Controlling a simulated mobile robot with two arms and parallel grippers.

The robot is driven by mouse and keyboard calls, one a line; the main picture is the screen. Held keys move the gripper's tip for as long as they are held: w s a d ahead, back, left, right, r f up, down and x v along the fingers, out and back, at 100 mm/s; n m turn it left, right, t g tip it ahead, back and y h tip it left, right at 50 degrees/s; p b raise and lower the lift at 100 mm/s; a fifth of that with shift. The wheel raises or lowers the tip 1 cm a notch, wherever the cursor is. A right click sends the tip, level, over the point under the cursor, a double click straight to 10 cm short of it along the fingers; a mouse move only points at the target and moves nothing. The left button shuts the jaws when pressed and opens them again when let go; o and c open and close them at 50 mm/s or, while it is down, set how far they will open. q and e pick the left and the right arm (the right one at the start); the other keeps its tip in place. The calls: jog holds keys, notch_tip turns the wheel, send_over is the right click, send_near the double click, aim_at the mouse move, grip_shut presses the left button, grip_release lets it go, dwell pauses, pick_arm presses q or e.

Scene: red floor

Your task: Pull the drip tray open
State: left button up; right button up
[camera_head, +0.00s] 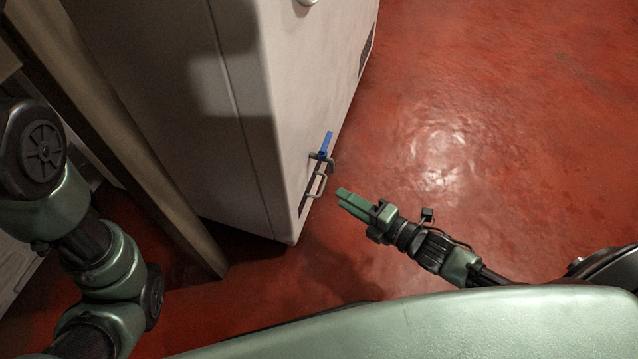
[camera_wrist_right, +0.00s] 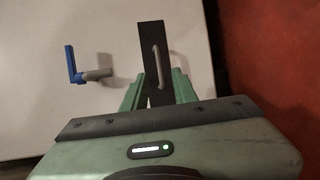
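The drip tray is a narrow dark front (camera_wrist_right: 152,31) low on a pale cabinet, with a metal bar handle (camera_wrist_right: 160,62) on it. In the head view the handle (camera_head: 319,186) stands out from the cabinet near its bottom corner. My right gripper (camera_head: 343,197) points at the handle from the right, apart from it. In the wrist view its two green fingers (camera_wrist_right: 157,85) are spread on either side of the dark front, open and empty. My left arm shows at the left of the head view, but its gripper is not in view.
A valve with a blue lever (camera_head: 327,143) sticks out of the cabinet (camera_head: 270,90) just above the handle; it also shows in the wrist view (camera_wrist_right: 72,64). A beige post (camera_head: 150,160) stands left of the cabinet. The red floor (camera_head: 500,130) at right is clear.

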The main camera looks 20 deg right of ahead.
jog(key=b+x, duration=0.3)
jog(key=x, duration=0.3)
jog(key=shift+w, duration=0.2)
jog(key=shift+a+r, duration=0.1)
grip_shut()
dwell(1.1)
